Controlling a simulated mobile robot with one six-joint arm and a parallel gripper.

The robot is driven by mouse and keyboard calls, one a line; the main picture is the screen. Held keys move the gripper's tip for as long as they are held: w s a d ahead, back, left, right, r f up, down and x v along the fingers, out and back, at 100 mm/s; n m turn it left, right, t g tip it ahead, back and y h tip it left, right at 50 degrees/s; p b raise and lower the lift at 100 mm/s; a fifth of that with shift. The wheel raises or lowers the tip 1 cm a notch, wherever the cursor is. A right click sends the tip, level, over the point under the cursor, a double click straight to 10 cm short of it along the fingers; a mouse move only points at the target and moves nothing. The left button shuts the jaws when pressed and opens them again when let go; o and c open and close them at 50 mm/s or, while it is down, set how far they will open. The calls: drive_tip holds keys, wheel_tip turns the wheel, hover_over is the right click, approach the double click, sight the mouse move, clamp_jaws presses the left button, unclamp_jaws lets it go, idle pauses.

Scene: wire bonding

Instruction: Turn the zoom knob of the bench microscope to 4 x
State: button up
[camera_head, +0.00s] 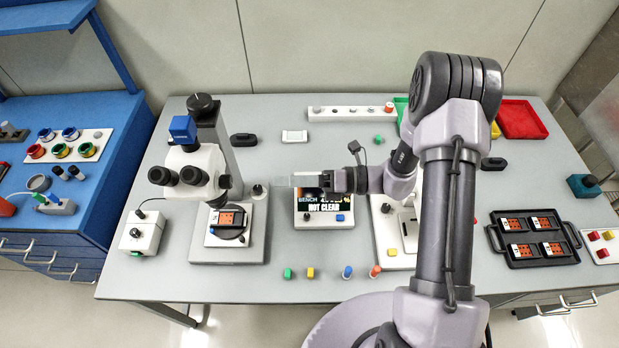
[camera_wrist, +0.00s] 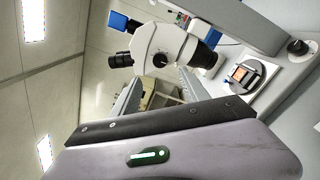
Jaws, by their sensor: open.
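The bench microscope (camera_head: 200,160) stands at the left of the grey table, with a white head, black eyepieces and a blue camera block on top. A small dark knob (camera_head: 225,181) sits on the right side of its head; in the wrist view a dark round knob (camera_wrist: 160,60) shows on the white head. I cannot read any zoom marks. My gripper (camera_head: 282,181) points left towards that side, apart from the microscope. In the wrist view its two pale fingers (camera_wrist: 160,92) are spread with nothing between them.
A display (camera_head: 323,222) reading "NOT CLEAR" lies below my gripper. A dark knob (camera_head: 257,190) stands on the microscope's right side, near the base. A chip on a round stage (camera_head: 230,235) sits under the head. A white control box (camera_head: 140,235) stands at left.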

drive_tip(key=d, duration=0.5)
drive_tip(key=shift+s+d, duration=0.1)
drive_tip(key=shift+s, duration=0.1)
drive_tip(key=s+a+r+n+g+h+b, duration=0.2)
drive_tip(key=s+n+g+h+b, duration=0.2)
drive_tip(key=s+n+h+b, duration=0.75)
drive_tip(key=s+d+n+t+h+b, duration=0.4)
drive_tip(key=d+n+t, duration=0.3)
drive_tip(key=n, duration=0.7)
drive_tip(key=shift+s+d+r+t+b, duration=0.3)
drive_tip(key=shift+s+t+b, duration=0.1)
drive_tip(key=shift+t, duration=0.4)
drive_tip(key=shift+a+h, duration=0.1)
drive_tip(key=shift+h, duration=0.15)
